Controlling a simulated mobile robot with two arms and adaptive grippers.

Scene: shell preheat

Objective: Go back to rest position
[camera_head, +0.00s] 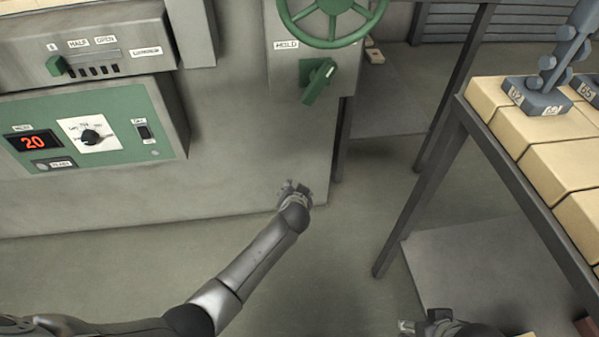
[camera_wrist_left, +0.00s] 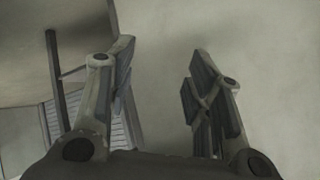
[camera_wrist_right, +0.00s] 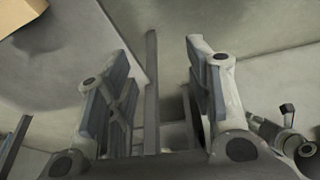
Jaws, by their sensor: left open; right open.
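My left gripper (camera_head: 294,187) is at the end of my left arm, in front of the lower grey cabinet wall in the head view. In the left wrist view its two fingers (camera_wrist_left: 160,85) stand apart with nothing between them. My right gripper (camera_head: 425,322) shows only in part at the bottom edge of the head view, low beside the rack. In the right wrist view its fingers (camera_wrist_right: 158,85) are apart and hold nothing. A table leg or post shows behind the gap between them.
A control panel (camera_head: 110,122) reading 20 is at the left, under a box with a green slider knob (camera_head: 56,66). A green handwheel (camera_head: 334,14) and a green HOLD lever (camera_head: 318,82) are on the cabinet. A rack with pale bricks (camera_head: 560,170) stands at the right. Floor between is clear.

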